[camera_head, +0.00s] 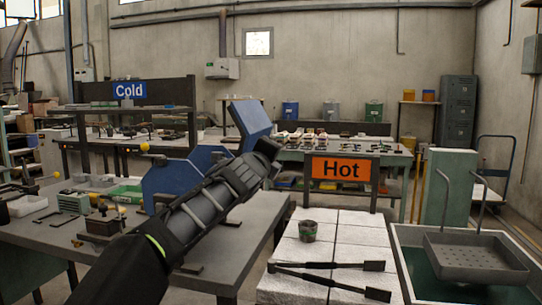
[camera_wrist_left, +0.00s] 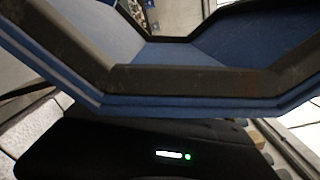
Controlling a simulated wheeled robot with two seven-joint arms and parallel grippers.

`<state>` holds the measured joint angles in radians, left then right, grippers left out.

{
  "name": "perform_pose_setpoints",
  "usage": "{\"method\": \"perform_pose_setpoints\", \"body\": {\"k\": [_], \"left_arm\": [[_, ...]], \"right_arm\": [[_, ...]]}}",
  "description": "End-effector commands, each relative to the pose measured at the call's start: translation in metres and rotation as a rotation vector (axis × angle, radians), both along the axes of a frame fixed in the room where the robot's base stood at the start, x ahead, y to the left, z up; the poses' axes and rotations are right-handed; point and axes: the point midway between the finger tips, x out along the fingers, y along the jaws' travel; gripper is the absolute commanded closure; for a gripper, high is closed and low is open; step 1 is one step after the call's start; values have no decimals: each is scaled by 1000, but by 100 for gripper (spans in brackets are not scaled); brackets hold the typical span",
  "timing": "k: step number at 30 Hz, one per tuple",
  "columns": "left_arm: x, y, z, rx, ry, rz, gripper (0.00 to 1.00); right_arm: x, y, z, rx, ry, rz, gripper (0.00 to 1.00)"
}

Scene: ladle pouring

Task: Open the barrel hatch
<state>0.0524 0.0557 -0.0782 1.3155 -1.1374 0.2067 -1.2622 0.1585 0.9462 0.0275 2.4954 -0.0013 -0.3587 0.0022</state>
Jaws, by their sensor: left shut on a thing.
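The blue barrel (camera_head: 175,180) stands on the grey table at the left, partly hidden behind my left arm. Its blue hatch (camera_head: 250,117) shows above and beyond my arm as a tilted panel, raised from the barrel. My left gripper (camera_head: 270,151) is at the hatch's lower right side and is shut on it; the fingertips are hard to make out. In the left wrist view the blue hatch (camera_wrist_left: 200,103) with its dark inner rim fills the upper half, close to the camera. My right gripper is in neither view.
A white block surface (camera_head: 340,230) to the right holds a small dark cup (camera_head: 308,231) and black tongs (camera_head: 330,280). An orange Hot sign (camera_head: 342,168) stands behind it. A water tank (camera_head: 425,290) with a metal basket (camera_head: 475,258) is at the far right.

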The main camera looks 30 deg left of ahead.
Motion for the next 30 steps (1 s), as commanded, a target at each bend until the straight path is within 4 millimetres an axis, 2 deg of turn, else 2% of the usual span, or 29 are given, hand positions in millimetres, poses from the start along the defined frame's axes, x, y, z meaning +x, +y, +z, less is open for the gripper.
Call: {"method": "perform_pose_setpoints", "body": {"k": [3,4,10,18,22,30], "left_arm": [[0,0,1,2,-2,0,100],[0,0,1,2,-2,0,85],[0,0,1,0,-1,0,68],[-1,1,1,0,-2,1,67],[-7,-2,0,-1,-3,1,67],[-46,-15,0,1,-5,0,67]], "right_arm": [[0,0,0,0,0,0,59],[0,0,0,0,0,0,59],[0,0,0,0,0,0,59],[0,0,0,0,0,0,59],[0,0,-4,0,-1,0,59],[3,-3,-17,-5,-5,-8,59]]}}
